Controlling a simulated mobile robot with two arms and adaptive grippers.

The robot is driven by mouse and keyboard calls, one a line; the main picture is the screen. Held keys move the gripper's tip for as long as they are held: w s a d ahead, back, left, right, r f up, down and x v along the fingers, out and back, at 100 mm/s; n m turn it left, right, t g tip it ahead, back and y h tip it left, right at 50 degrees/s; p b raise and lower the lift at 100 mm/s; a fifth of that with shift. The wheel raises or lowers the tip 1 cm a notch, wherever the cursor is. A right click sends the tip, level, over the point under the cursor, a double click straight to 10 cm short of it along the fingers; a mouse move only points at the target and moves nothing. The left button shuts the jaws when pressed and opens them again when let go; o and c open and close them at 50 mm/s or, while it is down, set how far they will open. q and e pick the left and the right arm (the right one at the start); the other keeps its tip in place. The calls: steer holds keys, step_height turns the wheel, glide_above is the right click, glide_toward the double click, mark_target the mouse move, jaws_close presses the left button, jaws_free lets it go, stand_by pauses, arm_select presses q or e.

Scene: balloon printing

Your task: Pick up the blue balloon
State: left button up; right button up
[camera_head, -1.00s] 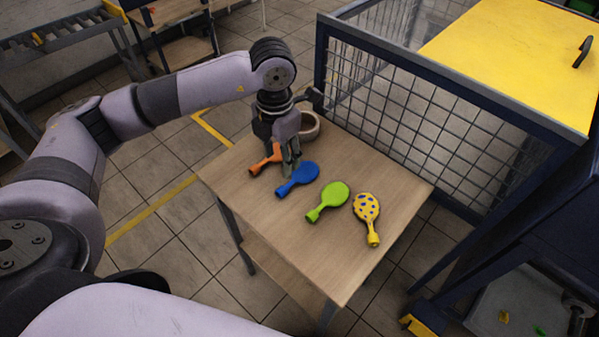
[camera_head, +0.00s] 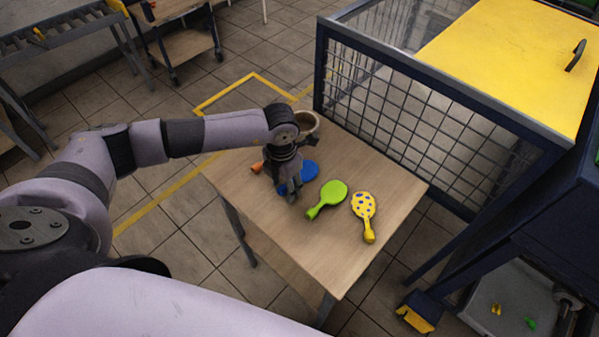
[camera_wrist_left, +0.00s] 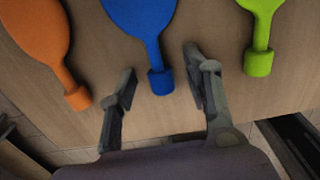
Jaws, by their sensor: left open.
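The blue balloon (camera_head: 309,171) lies flat on the wooden table, partly hidden behind my left gripper (camera_head: 292,196) in the head view. In the left wrist view, the blue balloon (camera_wrist_left: 140,18) has its neck and collar pointing towards my left gripper (camera_wrist_left: 160,65). The gripper's two fingers are open, one on each side of the collar, with gaps on both sides. I cannot tell how high the fingers are above the table. My right gripper is not in view.
An orange balloon (camera_wrist_left: 38,38) lies left of the blue one, a green balloon (camera_head: 328,197) right of it, then a yellow blue-spotted balloon (camera_head: 364,206). A round bowl (camera_head: 307,122) stands at the table's back. A mesh fence (camera_head: 400,125) stands behind the table (camera_head: 325,258).

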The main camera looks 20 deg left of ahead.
arm_select(q)
steer(key=shift+c, duration=0.4)
steer(key=c, duration=0.7)
steer(key=shift+c, duration=0.2)
